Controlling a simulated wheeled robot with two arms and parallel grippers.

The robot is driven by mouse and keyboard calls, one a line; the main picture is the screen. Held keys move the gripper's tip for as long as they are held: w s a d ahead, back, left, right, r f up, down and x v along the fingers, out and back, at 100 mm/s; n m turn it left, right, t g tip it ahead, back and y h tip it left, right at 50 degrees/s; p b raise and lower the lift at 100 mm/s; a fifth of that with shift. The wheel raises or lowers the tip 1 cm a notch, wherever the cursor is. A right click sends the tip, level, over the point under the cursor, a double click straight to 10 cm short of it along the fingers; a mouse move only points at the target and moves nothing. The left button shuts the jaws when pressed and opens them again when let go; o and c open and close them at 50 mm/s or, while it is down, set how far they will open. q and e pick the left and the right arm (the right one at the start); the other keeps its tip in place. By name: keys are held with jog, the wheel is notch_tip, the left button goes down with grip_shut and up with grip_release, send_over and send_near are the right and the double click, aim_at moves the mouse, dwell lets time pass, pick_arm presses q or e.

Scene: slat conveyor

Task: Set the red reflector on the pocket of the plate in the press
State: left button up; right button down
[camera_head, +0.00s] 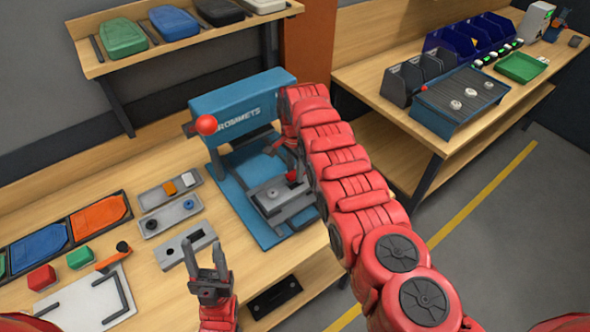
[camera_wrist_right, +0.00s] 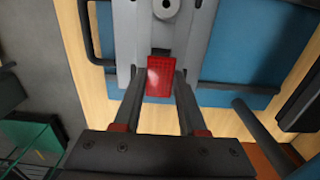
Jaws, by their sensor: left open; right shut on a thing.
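The red reflector (camera_wrist_right: 160,77) is between the fingertips of my right gripper (camera_wrist_right: 160,88), which is shut on it. It also shows as a small red spot in the head view (camera_head: 292,176), over the grey plate (camera_head: 268,195) in the blue press (camera_head: 215,105). In the right wrist view the plate (camera_wrist_right: 203,38) lies just ahead of the reflector, with a dark slot edge at the reflector's far end. I cannot tell whether the reflector touches the plate.
The press has a red-knobbed lever (camera_head: 206,125) on its left. Grey fixtures (camera_head: 187,245), a red block (camera_head: 41,277), a green block (camera_head: 80,257) and a white board (camera_head: 90,300) lie left on the bench. A second bench with bins (camera_head: 460,100) stands right.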

jog(key=shift+s+a+r, duration=0.1)
dwell(0.3)
jog(key=shift+f, duration=0.2)
jog(key=shift+f+b, duration=0.1)
jog(key=shift+b, duration=0.2)
jog(key=shift+f+b, duration=0.65)
jog(key=shift+f, duration=0.05)
jog(key=shift+f, duration=0.15)
jog(key=shift+s+d+b, duration=0.15)
jog(key=shift+d+b, duration=0.05)
jog(key=shift+b, duration=0.65)
dwell(0.3)
